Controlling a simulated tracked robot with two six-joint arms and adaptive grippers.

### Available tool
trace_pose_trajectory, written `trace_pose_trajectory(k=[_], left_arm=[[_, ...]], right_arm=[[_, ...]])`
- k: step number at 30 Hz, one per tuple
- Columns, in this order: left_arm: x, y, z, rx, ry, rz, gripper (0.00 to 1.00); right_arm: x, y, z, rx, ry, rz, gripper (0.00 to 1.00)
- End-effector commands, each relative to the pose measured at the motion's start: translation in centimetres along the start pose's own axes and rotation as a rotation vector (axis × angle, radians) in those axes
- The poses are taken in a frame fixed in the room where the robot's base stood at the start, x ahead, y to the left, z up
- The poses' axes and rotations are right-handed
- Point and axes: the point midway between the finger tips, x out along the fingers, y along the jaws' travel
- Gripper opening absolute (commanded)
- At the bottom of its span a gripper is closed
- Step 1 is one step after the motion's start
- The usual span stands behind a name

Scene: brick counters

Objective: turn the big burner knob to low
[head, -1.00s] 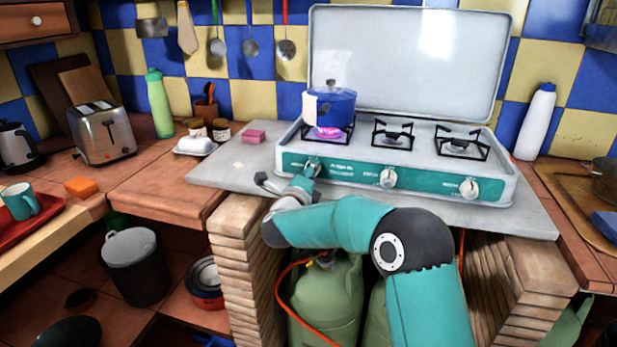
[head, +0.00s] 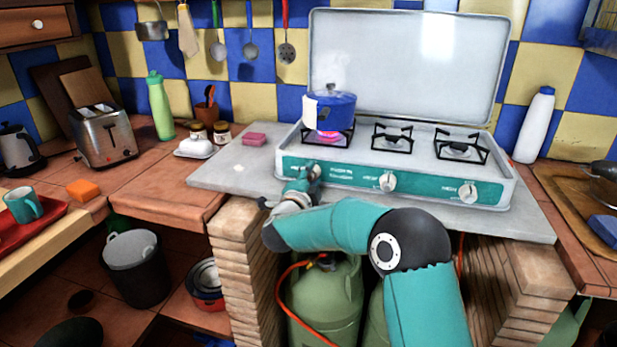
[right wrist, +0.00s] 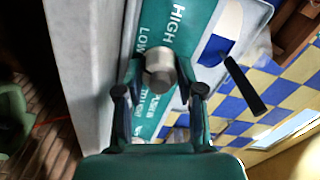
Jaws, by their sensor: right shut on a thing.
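The camping stove (head: 430,178) has a teal front panel with several pale knobs. The big burner knob (right wrist: 160,66) shows in the right wrist view as a grey-white round end between my fingers, beside the printed words HIGH and LOW. My right gripper (head: 312,172) reaches the left end of the panel, and its fingers (right wrist: 159,78) are shut on this knob. In the head view the gripper hides the knob. I cannot tell which mark the knob points to. A pink-violet flame (head: 328,136) burns under the blue pot (head: 335,110). My left gripper is out of view.
The middle knob (head: 387,182) and right knob (head: 467,192) sit further along the panel, apart from my gripper. A pink sponge (head: 253,139) lies on the grey slab left of the stove. Green gas cylinders (head: 328,300) stand below, with an orange hose.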

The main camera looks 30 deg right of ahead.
Motion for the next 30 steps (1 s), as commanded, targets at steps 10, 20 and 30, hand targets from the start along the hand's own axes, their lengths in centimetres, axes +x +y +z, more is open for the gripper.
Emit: trace_pose_trajectory(k=[10, 20, 30], left_arm=[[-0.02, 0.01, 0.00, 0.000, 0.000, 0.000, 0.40], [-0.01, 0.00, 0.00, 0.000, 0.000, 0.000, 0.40], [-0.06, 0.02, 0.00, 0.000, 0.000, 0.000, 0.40]], right_arm=[[0.09, -0.08, -0.03, -0.005, -0.001, -0.003, 0.03], [0.05, 0.02, -0.05, -0.005, 0.000, 0.000, 0.62], [-0.42, 0.12, 0.01, -0.006, -0.001, 0.002, 0.62]])
